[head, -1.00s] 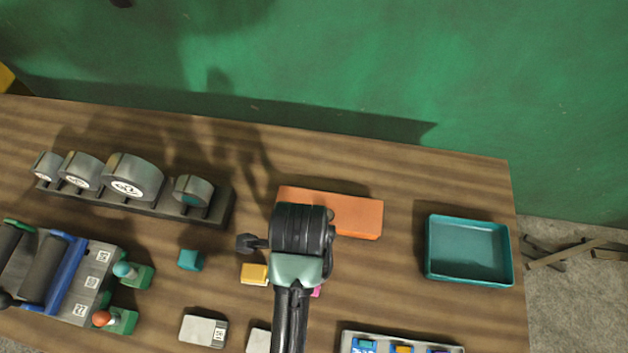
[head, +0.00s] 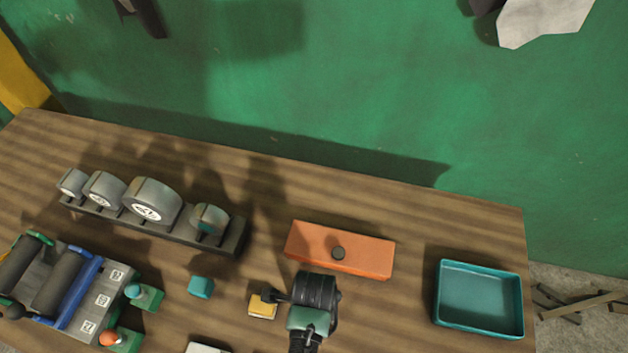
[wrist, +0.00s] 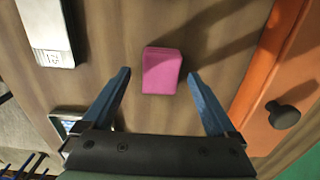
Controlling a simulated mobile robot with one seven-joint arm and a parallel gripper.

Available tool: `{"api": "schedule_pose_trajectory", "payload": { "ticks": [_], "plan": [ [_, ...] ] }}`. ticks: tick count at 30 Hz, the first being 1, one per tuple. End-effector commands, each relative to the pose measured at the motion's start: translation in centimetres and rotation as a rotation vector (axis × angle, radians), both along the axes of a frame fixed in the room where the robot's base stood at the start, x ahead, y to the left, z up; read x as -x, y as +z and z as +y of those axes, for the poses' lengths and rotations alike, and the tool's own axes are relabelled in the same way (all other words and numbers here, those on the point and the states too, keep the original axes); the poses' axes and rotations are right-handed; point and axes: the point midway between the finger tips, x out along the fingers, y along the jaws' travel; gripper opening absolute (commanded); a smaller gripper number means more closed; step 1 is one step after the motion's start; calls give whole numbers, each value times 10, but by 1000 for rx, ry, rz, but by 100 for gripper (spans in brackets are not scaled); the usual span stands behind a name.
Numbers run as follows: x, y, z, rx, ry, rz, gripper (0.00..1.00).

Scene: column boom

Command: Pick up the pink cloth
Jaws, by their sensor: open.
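The pink cloth (wrist: 162,70) shows in the wrist view as a small, thick, block-like pink piece lying on the wooden table. In the head view my arm hides it. My gripper (wrist: 158,76) is open, its two blue fingers apart in the wrist view. The pink piece appears between and slightly beyond the fingertips, with bare wood on both sides of it. The fingers do not touch it; how high they are above the table is hard to tell.
An orange box (head: 313,245) with a dark knob lies behind my arm. A teal tray (head: 440,298) stands to the right. A yellow block (head: 262,308) and a teal cube (head: 201,287) lie to the left, with a rack of grey rolls (head: 150,202) farther left.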

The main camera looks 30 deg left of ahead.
Motion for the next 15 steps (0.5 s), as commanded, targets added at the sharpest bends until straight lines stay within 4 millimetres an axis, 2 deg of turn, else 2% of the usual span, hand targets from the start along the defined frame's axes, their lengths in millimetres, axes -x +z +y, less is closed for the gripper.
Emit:
{"api": "schedule_pose_trajectory", "payload": {
  "ticks": [4,11,12,15],
  "plan": [
    [0,-12,0,0,-1,-1,92],
    [0,-13,0,0,-1,-2,92],
    [0,-13,0,0,0,-2,91],
    [0,-13,0,0,0,-2,73]
  ]
}}
